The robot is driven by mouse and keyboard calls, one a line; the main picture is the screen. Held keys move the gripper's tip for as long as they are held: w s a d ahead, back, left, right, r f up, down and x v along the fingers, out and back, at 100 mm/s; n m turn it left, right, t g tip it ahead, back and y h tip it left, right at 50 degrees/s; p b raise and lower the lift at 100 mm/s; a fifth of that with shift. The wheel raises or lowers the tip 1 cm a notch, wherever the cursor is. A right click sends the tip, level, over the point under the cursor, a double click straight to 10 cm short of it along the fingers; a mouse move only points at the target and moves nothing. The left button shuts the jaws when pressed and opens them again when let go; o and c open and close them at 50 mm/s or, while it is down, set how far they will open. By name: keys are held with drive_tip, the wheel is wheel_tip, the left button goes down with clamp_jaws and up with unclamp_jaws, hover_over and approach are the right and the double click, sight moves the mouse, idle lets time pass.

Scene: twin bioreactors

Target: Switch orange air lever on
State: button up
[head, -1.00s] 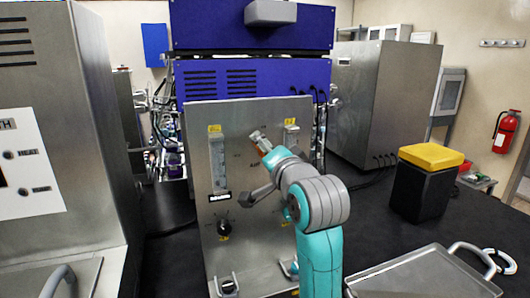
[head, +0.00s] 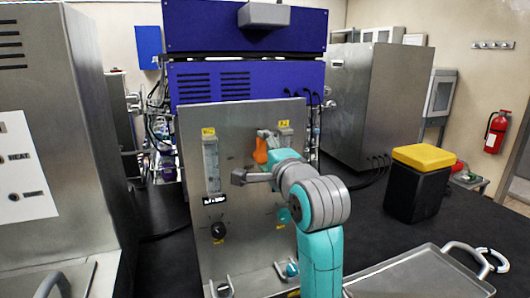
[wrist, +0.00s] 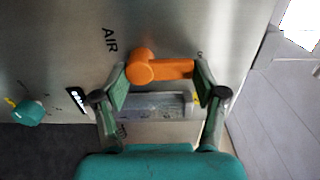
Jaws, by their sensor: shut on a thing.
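The orange air lever (head: 261,151) is on the metal front panel (head: 240,225), at the upper right of it in the head view. It points roughly upright there. In the wrist view the lever (wrist: 165,70) lies across the picture, its round hub to the left, beside the printed word AIR. My gripper (wrist: 161,78) has one finger at each end of the lever and is shut on it.
Flow tubes (head: 211,165), a black knob (head: 218,230) and a teal knob (head: 291,270) are on the panel. A metal tray (head: 415,275) lies at the front right. A black box with a yellow lid (head: 415,157) stands behind it.

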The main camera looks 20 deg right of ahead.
drive_tip(key=shift+a+r, duration=0.1)
drive_tip(key=shift+r, duration=0.05)
drive_tip(key=o, duration=1.1)
drive_tip(key=shift+w, duration=0.1)
drive_tip(key=shift+c, duration=0.2)
drive_tip(key=s, duration=0.7)
drive_tip(key=shift+s, duration=0.25)
